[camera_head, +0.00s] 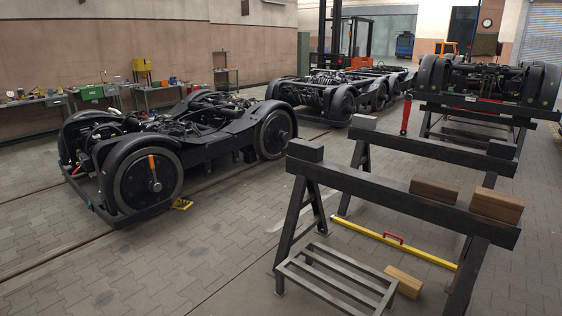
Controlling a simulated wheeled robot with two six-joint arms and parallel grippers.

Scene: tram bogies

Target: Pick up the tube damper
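I cannot pick out a tube damper for certain in this view. The nearest black bogie (205,145) stands on the floor at the left, with pipes and dark parts crowded between its wheels. A small orange upright piece (153,168) shows in front of its near wheel. A slim red upright object (406,116) stands by the raised bogie (484,82) at the right; it is too small to tell what it is. Neither of my grippers is in view.
Dark trestles (400,193) fill the right foreground, with wooden blocks (495,205) on the nearest. A grey metal rack (335,280) and a yellow bar (392,245) lie low by them. Workbenches (85,93) line the left wall. The paved floor at front left is clear.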

